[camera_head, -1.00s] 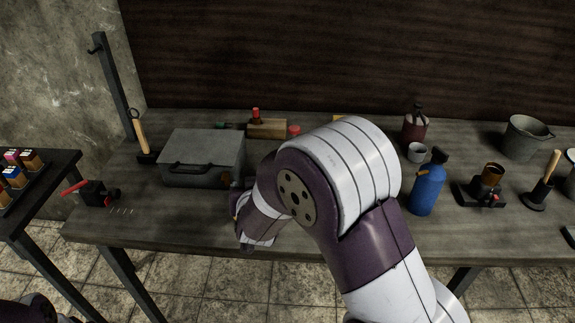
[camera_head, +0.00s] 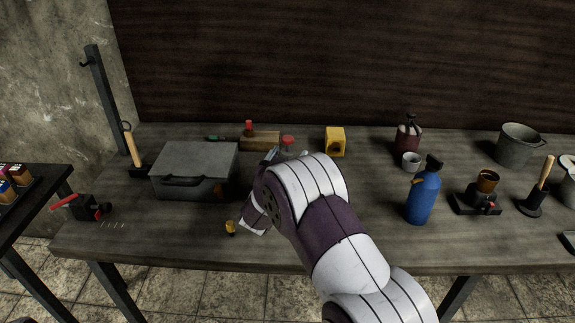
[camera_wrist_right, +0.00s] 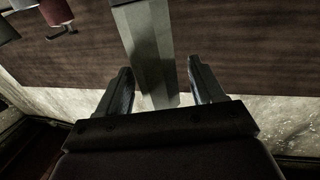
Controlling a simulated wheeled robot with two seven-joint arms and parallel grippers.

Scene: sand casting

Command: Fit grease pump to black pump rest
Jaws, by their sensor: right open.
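I cannot tell for sure which thing is the grease pump. A maroon canister with a dark top (camera_head: 407,135) stands at the back right, and a blue bottle with a black cap (camera_head: 422,195) stands nearer the front. A low black stand (camera_head: 462,205) to its right bears a brown cup (camera_head: 487,182); I cannot tell whether it is the pump rest. My right gripper (camera_wrist_right: 160,66) is open and empty, its fingers apart in the wrist view. In the head view my right arm hides most of it, over the table's middle. My left gripper is out of view.
A grey metal case (camera_head: 195,160) lies left of my right arm. A small yellow thing (camera_head: 230,228) lies near the front edge. A yellow box (camera_head: 335,141), a bucket (camera_head: 515,150) and a grey post (camera_head: 104,90) also stand here. The front middle-right is clear.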

